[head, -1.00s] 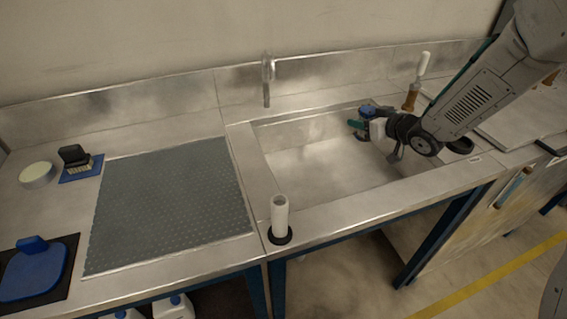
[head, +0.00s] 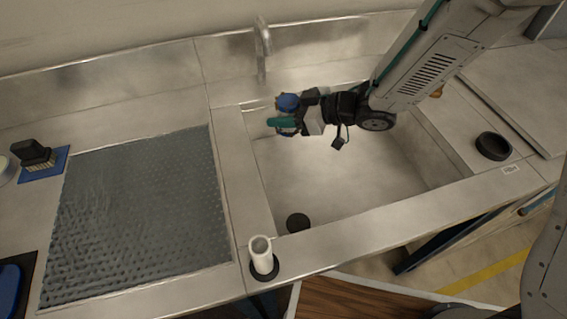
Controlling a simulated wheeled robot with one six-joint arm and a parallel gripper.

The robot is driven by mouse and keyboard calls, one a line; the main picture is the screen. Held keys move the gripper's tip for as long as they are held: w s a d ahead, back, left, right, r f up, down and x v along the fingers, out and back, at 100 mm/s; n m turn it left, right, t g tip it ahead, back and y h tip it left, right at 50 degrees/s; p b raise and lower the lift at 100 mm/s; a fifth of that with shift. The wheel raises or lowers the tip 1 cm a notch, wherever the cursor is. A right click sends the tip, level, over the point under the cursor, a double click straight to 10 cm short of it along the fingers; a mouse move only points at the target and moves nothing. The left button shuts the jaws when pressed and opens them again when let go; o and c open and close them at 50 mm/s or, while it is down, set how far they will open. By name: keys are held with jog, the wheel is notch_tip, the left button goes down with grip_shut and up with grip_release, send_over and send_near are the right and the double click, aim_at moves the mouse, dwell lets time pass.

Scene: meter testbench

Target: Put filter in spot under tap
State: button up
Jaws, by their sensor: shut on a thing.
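My gripper (head: 285,122) is shut on a small blue-topped thing (head: 288,102), which seems to be the filter. It is held over the back left part of the sink, below and a little right of the tap. A teal part shows at its front, and its lower part is partly hidden. The curved metal tap (head: 262,50) rises behind the sink's back left corner. The steel sink (head: 350,185) is open below my gripper, with a dark round drain (head: 298,222) at its front left. A distinct spot under the tap is hard to make out.
A white cylinder (head: 260,255) stands in a black ring at the sink's front left corner. An empty black ring (head: 493,146) lies on the right counter. A grey textured mat (head: 140,215) covers the left counter. A black brush (head: 32,153) is at far left.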

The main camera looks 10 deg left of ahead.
jog(key=shift+s+f, duration=0.2)
jog(key=shift+f, duration=0.2)
jog(key=shift+s+a+f, duration=0.2)
jog(key=shift+a+f, duration=0.15)
jog(key=shift+f, duration=0.2)
jog(key=shift+s+a+f, duration=0.15)
jog(key=shift+a+f, duration=0.15)
jog(key=shift+f, duration=0.25)
notch_tip(320, 180, down, 13)
jog(key=shift+r, duration=0.1)
jog(key=shift+f, duration=0.2)
jog(key=o, duration=1.1)
jog(key=shift+c, duration=0.2)
